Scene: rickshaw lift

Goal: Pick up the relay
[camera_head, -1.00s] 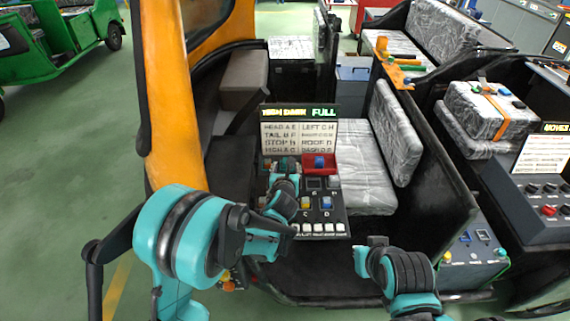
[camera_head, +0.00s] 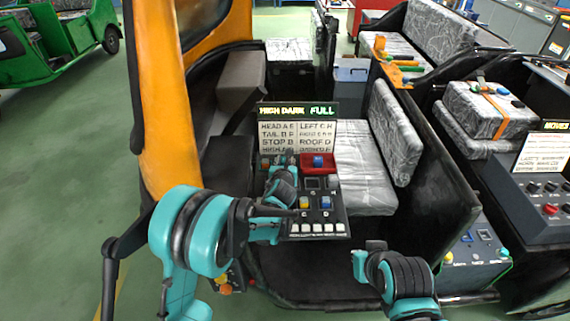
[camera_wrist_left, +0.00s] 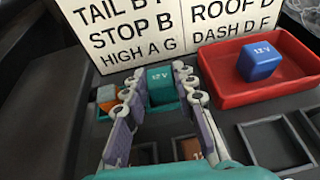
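A teal relay marked 12V (camera_wrist_left: 160,78) stands in the panel, between the fingertips of my open left gripper (camera_wrist_left: 158,92) in the left wrist view. I cannot tell whether the fingers touch it. In the head view the left gripper (camera_head: 279,172) is over the upper left of the panel, its fingers largely hidden. A blue 12V relay (camera_wrist_left: 259,61) lies in a red tray (camera_wrist_left: 285,88), right of the gripper; it also shows in the head view (camera_head: 318,161). My right gripper (camera_head: 360,259) is low, right of the panel; its fingers are unclear.
A sign card (camera_head: 298,138) stands behind the panel, under a display reading HIGH DARK FULL. An orange-topped block (camera_wrist_left: 107,96) is close left of the left finger. Yellow (camera_head: 304,203) and blue (camera_head: 325,202) blocks sit lower on the panel. Empty sockets (camera_wrist_left: 274,143) lie before the tray.

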